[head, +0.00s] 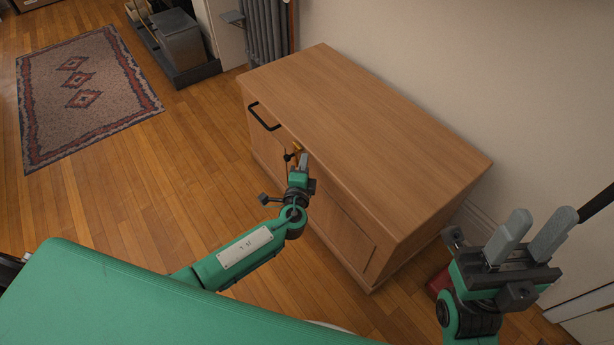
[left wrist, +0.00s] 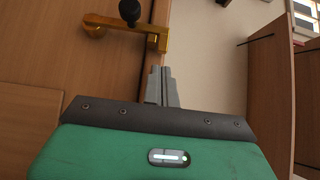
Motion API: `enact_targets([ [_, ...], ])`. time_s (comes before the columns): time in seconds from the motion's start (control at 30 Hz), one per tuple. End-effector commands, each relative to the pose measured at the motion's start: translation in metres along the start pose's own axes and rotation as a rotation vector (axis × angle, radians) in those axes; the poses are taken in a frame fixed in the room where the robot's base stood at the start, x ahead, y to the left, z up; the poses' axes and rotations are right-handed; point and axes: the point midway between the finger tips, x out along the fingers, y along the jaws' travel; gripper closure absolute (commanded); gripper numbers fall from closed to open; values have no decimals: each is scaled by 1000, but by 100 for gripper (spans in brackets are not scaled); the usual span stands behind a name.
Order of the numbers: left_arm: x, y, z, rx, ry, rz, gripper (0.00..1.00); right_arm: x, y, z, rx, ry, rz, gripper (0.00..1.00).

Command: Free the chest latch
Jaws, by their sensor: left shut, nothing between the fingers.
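The wooden chest (head: 370,130) stands against the wall, with a black bar handle (head: 263,117) near the left end of its lid edge. The orange-brass latch (head: 295,148) is on its front, partly behind my left gripper. In the left wrist view the latch (left wrist: 125,27) is a bar with a black knob (left wrist: 129,10) and a bracket at its right end. My left gripper (head: 304,158) is shut and empty, its fingertips (left wrist: 161,68) close to that bracket; I cannot tell whether they touch. My right gripper (head: 537,222) is open and empty, right of the chest.
A patterned rug (head: 82,92) lies on the wood floor at the upper left. A grey bin on a dark tray (head: 190,75) and a radiator (head: 266,30) stand behind the chest's left end. Floor left of the chest is clear.

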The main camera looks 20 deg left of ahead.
Motion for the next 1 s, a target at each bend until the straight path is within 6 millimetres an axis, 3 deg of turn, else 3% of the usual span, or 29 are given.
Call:
enact_targets([
  [0.2,11,0,10,-2,1,0,100,1,0,0,0,5,-1,64],
  [0.83,13,-3,12,-18,1,16,100,6,0,-1,1,7,-1,64],
  [1.0,14,-4,14,-32,0,30,100,-5,-1,13,9,-98,11,64],
])
